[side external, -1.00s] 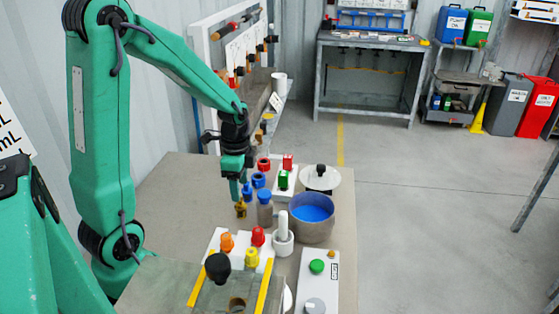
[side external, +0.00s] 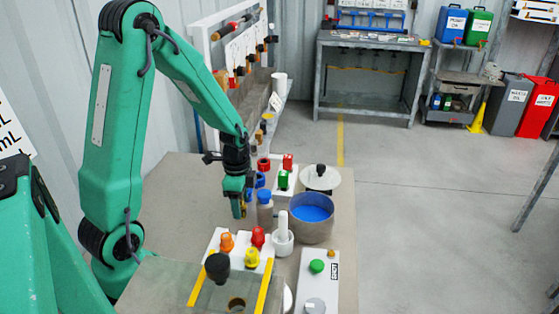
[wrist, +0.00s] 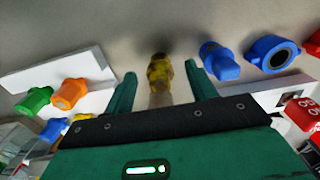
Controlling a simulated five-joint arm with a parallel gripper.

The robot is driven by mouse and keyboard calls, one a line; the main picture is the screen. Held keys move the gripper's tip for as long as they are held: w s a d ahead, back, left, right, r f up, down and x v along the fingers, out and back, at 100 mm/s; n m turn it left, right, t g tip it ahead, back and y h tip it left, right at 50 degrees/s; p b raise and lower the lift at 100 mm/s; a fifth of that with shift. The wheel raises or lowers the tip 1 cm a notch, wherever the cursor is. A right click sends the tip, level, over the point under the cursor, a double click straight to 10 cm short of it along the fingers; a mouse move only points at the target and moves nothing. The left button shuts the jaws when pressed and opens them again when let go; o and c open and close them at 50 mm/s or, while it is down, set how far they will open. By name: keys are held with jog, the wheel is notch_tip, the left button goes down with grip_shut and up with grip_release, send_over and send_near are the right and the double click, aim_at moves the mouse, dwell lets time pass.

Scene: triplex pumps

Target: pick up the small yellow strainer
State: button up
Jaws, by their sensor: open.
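The small yellow strainer (wrist: 160,72) shows in the wrist view as a dark yellow piece with a paler lower part, between my two fingers and apart from both. In the side view only a sliver of it (side external: 244,210) shows beside my fingers; the rest is hidden. My gripper (side external: 238,213) points down, low over the bench, at the strainer. In the wrist view the green fingers are open, one on each side of it, with a gap at both sides.
A grey bottle with a blue cap (side external: 265,208) stands close right of my gripper. A blue-filled pot (side external: 312,214) and a white mortar (side external: 283,242) stand farther right. Orange (side external: 226,241), yellow (side external: 251,256) and red (side external: 258,236) pieces sit nearer the camera. The bench left of my gripper is clear.

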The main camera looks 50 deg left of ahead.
jog(key=shift+f, duration=0.75)
jog(key=c, duration=1.1)
